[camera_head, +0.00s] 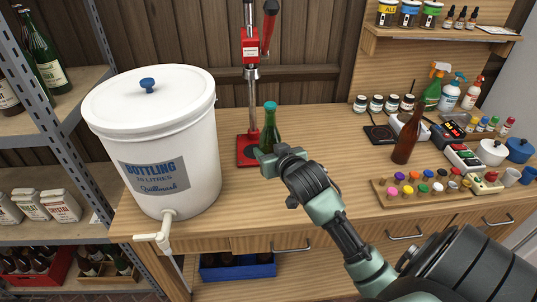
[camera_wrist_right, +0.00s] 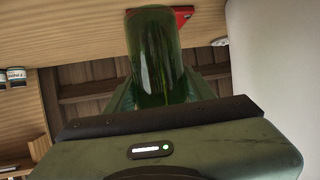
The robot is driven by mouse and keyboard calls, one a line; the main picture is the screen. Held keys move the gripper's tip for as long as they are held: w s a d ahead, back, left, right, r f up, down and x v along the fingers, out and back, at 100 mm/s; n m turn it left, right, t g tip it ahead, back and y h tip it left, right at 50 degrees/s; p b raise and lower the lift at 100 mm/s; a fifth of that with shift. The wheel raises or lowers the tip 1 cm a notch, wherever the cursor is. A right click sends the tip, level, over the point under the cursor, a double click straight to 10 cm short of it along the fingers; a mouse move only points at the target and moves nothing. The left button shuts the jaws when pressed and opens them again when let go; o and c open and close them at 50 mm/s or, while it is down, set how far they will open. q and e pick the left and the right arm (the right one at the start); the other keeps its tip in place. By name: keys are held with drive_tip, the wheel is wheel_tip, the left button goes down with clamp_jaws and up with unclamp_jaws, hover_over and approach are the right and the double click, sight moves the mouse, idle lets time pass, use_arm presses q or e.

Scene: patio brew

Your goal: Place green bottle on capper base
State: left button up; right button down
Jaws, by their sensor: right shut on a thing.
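The green bottle (camera_head: 270,125) with a teal top is at the capper, upright in the head view. My right gripper (camera_head: 268,153) is shut on its lower part. In the right wrist view the green bottle (camera_wrist_right: 152,55) fills the space between the fingers of my right gripper (camera_wrist_right: 155,85). The red capper base (camera_head: 244,156) lies on the workbench directly beside and behind the bottle. Its red corner (camera_wrist_right: 184,14) shows past the bottle in the wrist view. I cannot tell whether the bottle touches the base. The left gripper is not in view.
A white bottling bucket (camera_head: 150,130) stands left of the capper, its tap (camera_head: 160,232) over the bench edge. The capper column (camera_head: 252,90) rises behind the bottle. A brown bottle (camera_head: 407,138) and a rack of coloured caps (camera_head: 420,190) stand right. Bench between is clear.

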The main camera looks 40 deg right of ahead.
sight(266, 140)
drive_tip(key=shift+w+r+p+x, duration=0.2)
drive_tip(key=shift+r+p+x, duration=0.25)
drive_tip(key=shift+x, duration=2.05)
drive_tip(key=shift+w+r+p+x, duration=0.2)
drive_tip(key=shift+r+p+x, duration=0.25)
drive_tip(key=shift+x, duration=2)
drive_tip(key=shift+w+r+p+x, duration=0.15)
drive_tip(key=shift+r+p+x, duration=0.25)
drive_tip(key=shift+x, duration=2.1)
drive_tip(key=c, duration=1)
unclamp_jaws()
drive_tip(key=shift+f, duration=0.3)
drive_tip(key=o, duration=0.4)
drive_tip(key=shift+s+a, duration=0.1)
drive_tip(key=shift+o, duration=0.2)
drive_tip(key=shift+r, duration=0.15)
drive_tip(key=v, duration=1.2)
drive_tip(key=shift+b, duration=0.4)
